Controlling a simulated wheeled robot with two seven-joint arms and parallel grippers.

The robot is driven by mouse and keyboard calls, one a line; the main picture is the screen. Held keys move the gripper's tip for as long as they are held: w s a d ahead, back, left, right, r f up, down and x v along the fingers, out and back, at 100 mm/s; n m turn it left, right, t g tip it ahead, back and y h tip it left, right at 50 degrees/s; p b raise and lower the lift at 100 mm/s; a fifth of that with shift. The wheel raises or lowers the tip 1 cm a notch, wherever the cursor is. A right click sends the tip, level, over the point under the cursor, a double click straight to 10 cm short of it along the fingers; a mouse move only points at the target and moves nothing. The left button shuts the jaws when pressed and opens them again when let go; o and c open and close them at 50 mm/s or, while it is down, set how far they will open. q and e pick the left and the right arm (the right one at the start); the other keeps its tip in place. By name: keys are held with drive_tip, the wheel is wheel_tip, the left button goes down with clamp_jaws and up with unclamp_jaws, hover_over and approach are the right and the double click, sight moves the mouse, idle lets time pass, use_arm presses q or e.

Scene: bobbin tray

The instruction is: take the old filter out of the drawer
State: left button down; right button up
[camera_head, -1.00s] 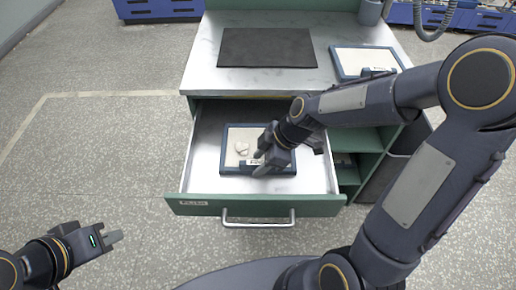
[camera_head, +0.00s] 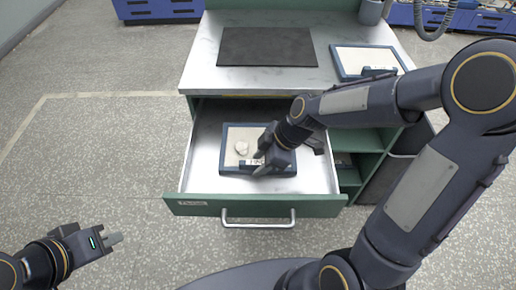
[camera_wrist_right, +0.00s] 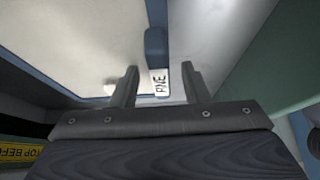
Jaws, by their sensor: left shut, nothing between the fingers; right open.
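The old filter (camera_head: 230,161), a blue-framed cream panel with a pale lump (camera_head: 241,148) on its face, lies flat inside the open drawer (camera_head: 203,180). My right gripper (camera_head: 257,168) is over the filter's front edge. In the right wrist view, the open fingers (camera_wrist_right: 159,80) stand either side of the filter's blue tab (camera_wrist_right: 156,46) and its white label (camera_wrist_right: 160,82). I cannot tell whether they touch it. The arm hides the filter's right part in the head view. My left gripper (camera_head: 113,239) is shut and empty at lower left, away from the drawer.
Another blue-framed filter (camera_head: 362,60) with a clean face lies on the countertop (camera_head: 200,65) at right, near a dark mat (camera_head: 266,46). The drawer's green front and handle (camera_head: 258,224) face me. Open shelves (camera_head: 349,175) stand right of the drawer. The floor at left is clear.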

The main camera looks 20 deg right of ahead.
clamp_jaws()
drive_tip(key=shift+r, duration=0.1)
